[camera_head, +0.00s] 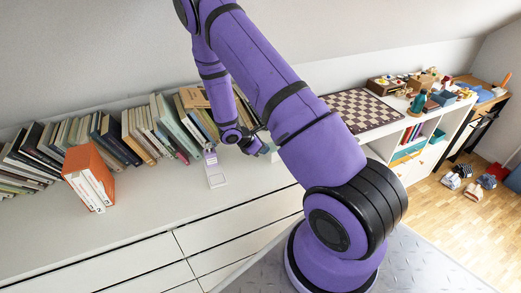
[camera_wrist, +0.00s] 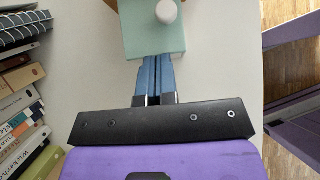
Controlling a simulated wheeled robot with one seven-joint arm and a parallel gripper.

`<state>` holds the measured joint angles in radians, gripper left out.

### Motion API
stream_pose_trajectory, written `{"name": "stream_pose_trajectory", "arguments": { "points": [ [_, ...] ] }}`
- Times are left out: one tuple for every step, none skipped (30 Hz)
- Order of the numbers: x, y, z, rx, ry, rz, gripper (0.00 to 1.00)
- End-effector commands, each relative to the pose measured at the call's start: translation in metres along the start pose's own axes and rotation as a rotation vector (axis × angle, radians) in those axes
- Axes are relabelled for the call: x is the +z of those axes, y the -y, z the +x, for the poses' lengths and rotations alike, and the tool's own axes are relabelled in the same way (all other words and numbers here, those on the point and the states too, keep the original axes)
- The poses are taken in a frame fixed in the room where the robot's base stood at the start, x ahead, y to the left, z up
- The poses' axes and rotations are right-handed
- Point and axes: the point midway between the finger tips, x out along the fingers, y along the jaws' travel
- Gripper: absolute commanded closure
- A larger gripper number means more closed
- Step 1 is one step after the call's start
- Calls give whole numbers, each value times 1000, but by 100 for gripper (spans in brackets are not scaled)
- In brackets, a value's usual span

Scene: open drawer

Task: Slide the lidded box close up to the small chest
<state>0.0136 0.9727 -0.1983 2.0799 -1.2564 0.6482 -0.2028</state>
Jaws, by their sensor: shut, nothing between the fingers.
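In the wrist view, a pale green box with a round white knob (camera_wrist: 154,38) stands straight ahead of my gripper (camera_wrist: 156,62); I take it for the lidded box. My two blue fingers are shut together, with nothing between them. Their tips reach the near side of the box and look to be touching or very close to it. A brown edge (camera_wrist: 112,3) shows at the top of the picture beyond the box; it may be the small chest, but most of it is cut off. In the head view my gripper (camera_head: 258,146) is low over the white top, and my arm hides most of that area.
A row of books (camera_head: 110,135) lines the wall, also at the left in the wrist view (camera_wrist: 20,100). An orange holder with white volumes (camera_head: 90,175) and a small purple-and-white stand (camera_head: 213,167) are on the white top. A chessboard (camera_head: 362,108) lies to the right.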

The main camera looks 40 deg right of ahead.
Motion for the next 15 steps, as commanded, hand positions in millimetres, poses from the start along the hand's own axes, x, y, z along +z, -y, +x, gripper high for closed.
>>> {"name": "stream_pose_trajectory", "arguments": {
  "points": [
    [0, 0, 0, -1, 0, 0, 100],
    [0, 0, 0, -1, 0, 0, 100],
    [0, 0, 0, -1, 0, 0, 100],
    [-1, 0, -1, -1, 0, 0, 100],
    [-2, 0, -1, 0, 0, 0, 100],
    [-3, 0, -3, -1, 0, 1, 100],
    [-5, 0, -4, -1, -1, 1, 100],
    [-6, 0, -6, -1, -1, 1, 100],
    [-9, -1, -9, 0, -1, 1, 100],
    [-12, -1, -12, 0, 0, 1, 100],
    [-15, -1, -14, -1, 0, 1, 100],
    [-19, -1, -18, -1, 0, 2, 100],
    [-22, -1, -22, -2, 0, 2, 100],
    [-22, -2, -28, -1, -1, 4, 100],
    [-21, -2, -38, 1, -2, 5, 100]
  ]
}}
